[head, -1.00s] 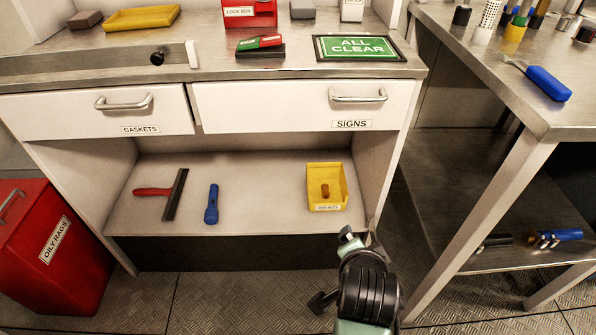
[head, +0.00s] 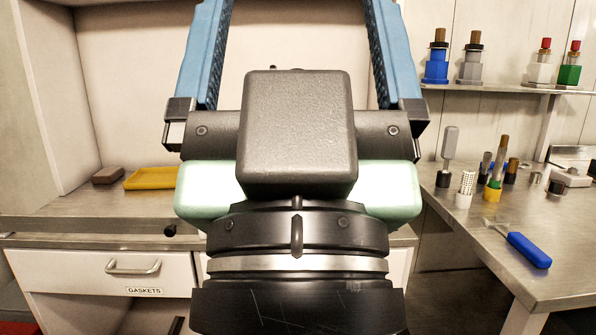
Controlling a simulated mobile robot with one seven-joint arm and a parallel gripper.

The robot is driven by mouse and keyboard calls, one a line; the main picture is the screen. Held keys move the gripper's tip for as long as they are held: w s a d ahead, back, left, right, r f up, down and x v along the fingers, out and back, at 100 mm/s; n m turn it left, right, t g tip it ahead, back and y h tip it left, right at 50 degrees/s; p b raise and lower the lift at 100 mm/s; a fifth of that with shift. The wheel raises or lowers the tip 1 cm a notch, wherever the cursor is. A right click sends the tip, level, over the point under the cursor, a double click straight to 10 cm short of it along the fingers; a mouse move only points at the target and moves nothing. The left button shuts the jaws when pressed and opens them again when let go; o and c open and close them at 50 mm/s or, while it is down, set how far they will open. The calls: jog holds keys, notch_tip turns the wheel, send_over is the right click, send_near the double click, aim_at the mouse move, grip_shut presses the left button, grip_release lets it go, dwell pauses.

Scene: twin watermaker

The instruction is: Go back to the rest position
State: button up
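My gripper (head: 290,50) fills the middle of the head view, raised and close to the camera, with its blue fingers pointing up. The two fingers stand wide apart, with nothing visible between their visible parts; the fingertips run out of the top of the picture. Behind it is the cabinet with a steel counter (head: 70,215). My gripper and wrist hide the middle and right of that counter and most of the signs drawer.
The gaskets drawer (head: 100,277) is shut. A yellow tray (head: 150,178) and a brown block (head: 107,175) lie on the counter at left. At right, a steel table (head: 465,235) carries a blue-handled tool (head: 528,250) and several upright tools. Several coloured fittings stand on a wall shelf (head: 500,88).

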notch_tip(320, 180, up, 28)
jog(key=p, duration=2.5)
